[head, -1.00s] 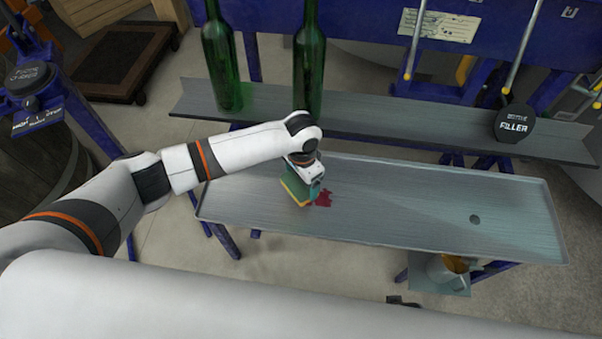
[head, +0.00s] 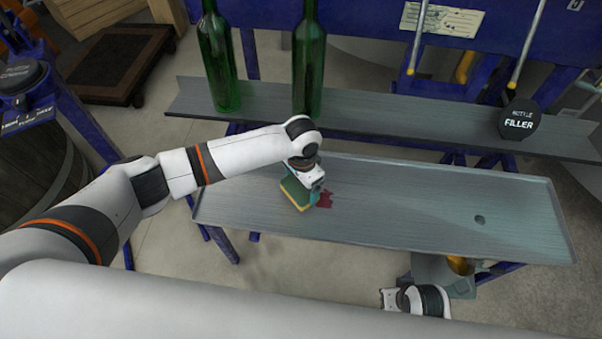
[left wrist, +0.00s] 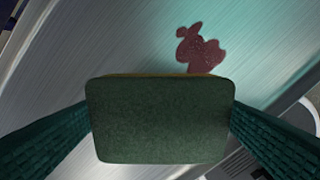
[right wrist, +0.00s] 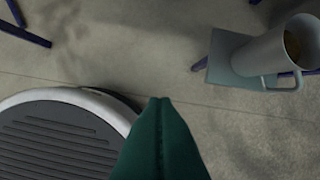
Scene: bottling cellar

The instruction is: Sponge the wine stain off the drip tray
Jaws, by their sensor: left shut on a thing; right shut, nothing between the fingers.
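The drip tray (head: 400,212) is a long grey metal tray with a raised rim and a small drain hole at its right. A dark red wine stain (head: 325,199) lies on its left half; it also shows in the left wrist view (left wrist: 200,50). My left gripper (head: 308,188) is shut on a green and yellow sponge (head: 297,193), just left of the stain. In the left wrist view the sponge's green face (left wrist: 160,120) sits between the fingers and hides part of the tray. My right gripper (right wrist: 161,105) is shut and empty, off the tray's front side.
Two green bottles (head: 219,65) (head: 308,62) stand on the narrow shelf behind the tray. A mug (right wrist: 280,50) sits on a small plate below the tray's front right.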

